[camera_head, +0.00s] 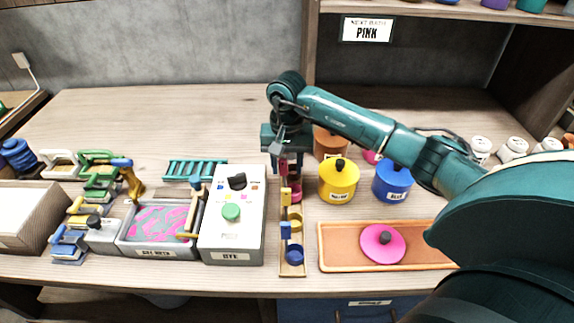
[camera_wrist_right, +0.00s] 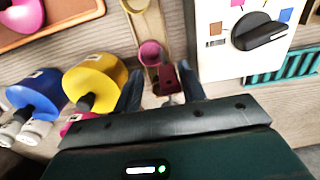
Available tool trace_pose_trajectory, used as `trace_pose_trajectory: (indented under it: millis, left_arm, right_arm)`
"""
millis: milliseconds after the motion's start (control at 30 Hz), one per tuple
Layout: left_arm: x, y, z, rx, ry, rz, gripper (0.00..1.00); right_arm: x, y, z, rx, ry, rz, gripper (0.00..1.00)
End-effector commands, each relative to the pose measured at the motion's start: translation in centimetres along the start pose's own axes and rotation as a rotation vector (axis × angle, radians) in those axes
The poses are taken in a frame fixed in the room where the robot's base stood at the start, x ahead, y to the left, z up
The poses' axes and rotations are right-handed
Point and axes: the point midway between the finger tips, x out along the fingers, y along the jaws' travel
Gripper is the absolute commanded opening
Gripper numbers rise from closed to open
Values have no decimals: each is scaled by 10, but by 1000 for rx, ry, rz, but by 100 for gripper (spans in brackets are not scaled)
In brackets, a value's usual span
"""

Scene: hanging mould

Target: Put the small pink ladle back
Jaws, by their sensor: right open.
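The small pink ladle stands in the narrow wooden ladle rack (camera_head: 291,270); its crimson handle (camera_head: 284,169) and pink cup (camera_head: 296,193) show just below my right gripper (camera_head: 286,158). In the right wrist view, the pink cup (camera_wrist_right: 150,52) and crimson handle (camera_wrist_right: 167,78) appear between the two fingers of my right gripper (camera_wrist_right: 160,82). The jaws are open, with the fingers on either side of the handle. Whether they touch it, I cannot tell. My left gripper is not in view.
Yellow pot (camera_head: 338,182) and blue pot (camera_head: 392,182) stand right of the rack. A pink lid (camera_head: 383,243) lies on an orange tray (camera_head: 333,257). A white control box (camera_head: 233,212) stands close left of the rack. My right arm hides part of the back right.

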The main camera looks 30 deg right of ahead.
Motion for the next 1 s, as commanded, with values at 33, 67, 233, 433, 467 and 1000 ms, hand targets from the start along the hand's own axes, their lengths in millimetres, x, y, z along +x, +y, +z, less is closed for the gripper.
trace_pose_trajectory:
  millis: [33, 67, 233, 433, 467, 1000]
  left_arm:
    - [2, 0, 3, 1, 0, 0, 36]
    - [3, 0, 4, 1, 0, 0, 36]
    - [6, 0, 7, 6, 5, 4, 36]
    - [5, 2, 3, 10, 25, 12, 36]
    - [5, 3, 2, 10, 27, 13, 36]
    - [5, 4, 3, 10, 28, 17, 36]
  right_arm:
    - [-8, 0, -2, 0, 6, -3, 40]
    - [-13, 0, -2, -1, 7, -2, 40]
    - [-51, 0, -2, -1, 9, -3, 40]
    - [-90, 0, -1, -1, 6, -2, 40]
    - [-94, 0, -1, 0, 6, -2, 40]
    - [-113, 0, 0, 1, 2, 0, 40]
